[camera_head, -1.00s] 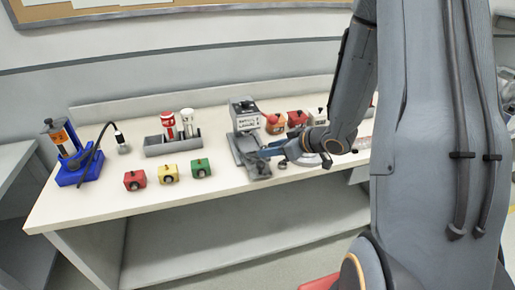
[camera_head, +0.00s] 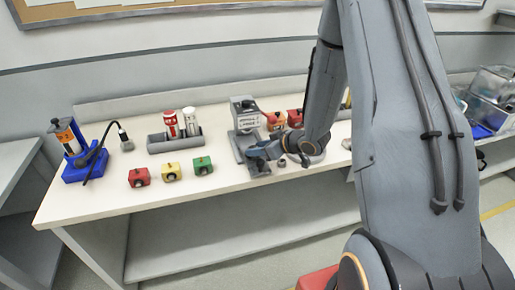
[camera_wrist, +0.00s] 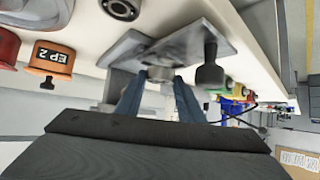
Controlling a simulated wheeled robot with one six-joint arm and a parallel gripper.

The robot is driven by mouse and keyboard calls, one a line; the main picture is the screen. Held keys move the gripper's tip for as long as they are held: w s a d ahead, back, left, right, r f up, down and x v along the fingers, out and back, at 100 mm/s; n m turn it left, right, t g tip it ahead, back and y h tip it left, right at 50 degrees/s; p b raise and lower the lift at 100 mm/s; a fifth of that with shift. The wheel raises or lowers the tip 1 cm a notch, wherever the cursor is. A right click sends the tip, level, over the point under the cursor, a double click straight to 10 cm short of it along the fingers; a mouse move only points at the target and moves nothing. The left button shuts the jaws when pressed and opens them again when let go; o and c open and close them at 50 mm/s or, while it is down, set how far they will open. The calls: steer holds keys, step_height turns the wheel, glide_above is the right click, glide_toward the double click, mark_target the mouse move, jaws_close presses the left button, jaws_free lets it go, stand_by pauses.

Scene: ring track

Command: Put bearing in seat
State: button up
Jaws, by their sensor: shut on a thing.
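My gripper (camera_head: 262,151) is at the grey press-like fixture (camera_head: 245,118), low over its base on the table. In the wrist view my gripper (camera_wrist: 160,88) has its blue fingers closed on a small grey metal ring, the bearing (camera_wrist: 160,73). The bearing is at the edge of the fixture's grey plate (camera_wrist: 190,42); I cannot tell whether they touch. A dark knob (camera_wrist: 210,72) stands out from the plate. In the head view the fingers hide the bearing.
A red block (camera_head: 139,177), a yellow block (camera_head: 171,171) and a green block (camera_head: 203,165) stand left. An orange block (camera_head: 277,121) is behind the gripper.

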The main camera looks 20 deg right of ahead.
steer(key=shift+f, duration=0.1)
steer(key=shift+f, duration=0.35)
steer(key=shift+f+b, duration=0.15)
steer(key=shift+b, duration=0.15)
steer(key=o, duration=1.2)
steer(key=shift+o, duration=0.2)
steer(key=shift+s+a, duration=0.15)
